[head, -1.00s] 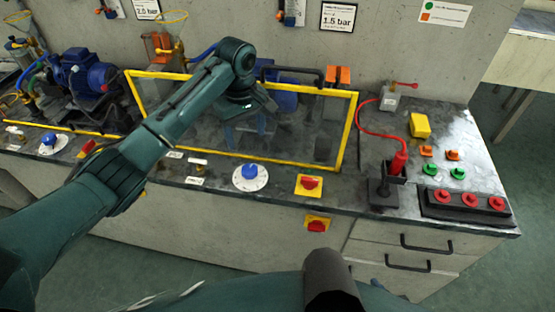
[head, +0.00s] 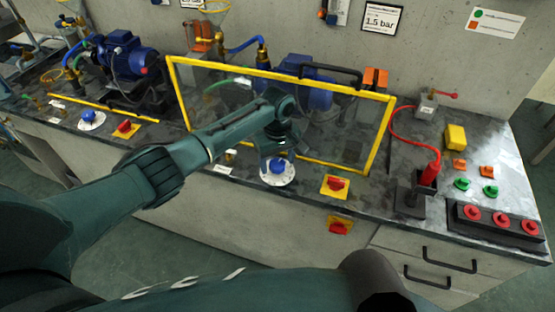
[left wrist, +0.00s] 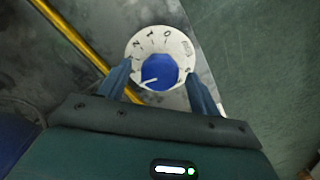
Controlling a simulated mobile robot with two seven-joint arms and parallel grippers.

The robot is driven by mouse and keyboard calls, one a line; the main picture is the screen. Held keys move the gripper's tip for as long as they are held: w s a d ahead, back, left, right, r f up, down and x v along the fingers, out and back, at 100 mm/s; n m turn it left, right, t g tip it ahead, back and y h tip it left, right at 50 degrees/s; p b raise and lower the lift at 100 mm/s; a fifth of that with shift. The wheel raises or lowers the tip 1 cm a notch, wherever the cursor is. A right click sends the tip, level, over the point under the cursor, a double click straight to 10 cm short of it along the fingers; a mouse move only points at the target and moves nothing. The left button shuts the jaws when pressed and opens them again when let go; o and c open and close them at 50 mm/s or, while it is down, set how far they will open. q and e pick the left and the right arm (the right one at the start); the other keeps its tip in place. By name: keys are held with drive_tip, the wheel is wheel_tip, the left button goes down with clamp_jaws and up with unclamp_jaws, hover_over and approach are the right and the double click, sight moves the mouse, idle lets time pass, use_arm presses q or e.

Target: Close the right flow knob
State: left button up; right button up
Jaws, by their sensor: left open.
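The right flow knob (head: 277,166) is a blue knob on a round white dial at the counter's front, in front of the yellow-framed guard. In the left wrist view the knob (left wrist: 160,71) sits on the lettered dial (left wrist: 145,42); its white pointer mark points to the lower left. My left gripper (head: 278,156) is over the dial, pointing down, fingers open. In the left wrist view the left gripper (left wrist: 160,82) has one finger on each side of the knob, apparently with gaps; its exact height cannot be told. My right gripper is out of view.
The yellow-framed clear guard (head: 380,135) stands right behind the dial. A red switch on a yellow plate (head: 335,186) is to the right. Another blue knob (head: 88,115) sits far left. A red-handled tool in a black stand (head: 428,178) is further right.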

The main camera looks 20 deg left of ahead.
use_arm(q)
drive_tip(key=shift+c, duration=0.3)
drive_tip(key=c, duration=0.9)
